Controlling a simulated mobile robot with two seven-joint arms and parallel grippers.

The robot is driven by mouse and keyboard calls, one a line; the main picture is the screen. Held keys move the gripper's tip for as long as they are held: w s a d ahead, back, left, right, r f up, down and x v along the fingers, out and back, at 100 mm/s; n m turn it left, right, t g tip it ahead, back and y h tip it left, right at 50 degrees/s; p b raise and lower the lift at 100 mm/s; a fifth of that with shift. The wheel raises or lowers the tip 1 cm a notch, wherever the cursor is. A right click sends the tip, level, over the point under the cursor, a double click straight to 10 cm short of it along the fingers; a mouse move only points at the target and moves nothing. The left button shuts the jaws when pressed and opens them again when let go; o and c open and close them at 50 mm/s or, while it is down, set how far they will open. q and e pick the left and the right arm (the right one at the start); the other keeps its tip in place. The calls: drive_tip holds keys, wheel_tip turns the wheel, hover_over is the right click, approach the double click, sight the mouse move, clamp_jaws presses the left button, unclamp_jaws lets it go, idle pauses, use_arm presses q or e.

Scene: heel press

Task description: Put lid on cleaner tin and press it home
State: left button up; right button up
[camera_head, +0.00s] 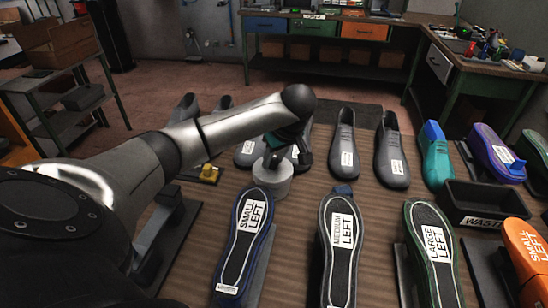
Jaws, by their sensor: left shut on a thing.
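The cleaner tin (271,187) is a pale grey cylinder standing upright on the brown table, just behind the small left sole. My left arm comes in from the left, and my left gripper (272,158) points down at the top of the tin. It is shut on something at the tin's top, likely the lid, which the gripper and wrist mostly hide. I cannot tell whether the lid is seated. My right gripper is not in view.
Soles labelled small left (246,233), medium left (342,240) and large left (432,250) lie in front. Grey shoes (344,145) stand behind. A black waste bin (476,203) and an orange shoe form (527,250) are at the right. A yellow-topped piece (209,173) sits left of the tin.

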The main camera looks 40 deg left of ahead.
use_arm(q)
drive_tip(key=shift+f, duration=0.4)
idle(0.5)
drive_tip(key=shift+f+b, duration=0.5)
drive_tip(key=shift+b, duration=0.05)
drive_tip(key=shift+f+b, duration=0.4)
drive_tip(key=shift+f, duration=0.4)
idle(1.8)
drive_tip(key=o, duration=1.5)
drive_tip(key=shift+r, duration=0.15)
drive_tip(key=shift+r+p, duration=2.75)
drive_tip(key=shift+r, duration=0.65)
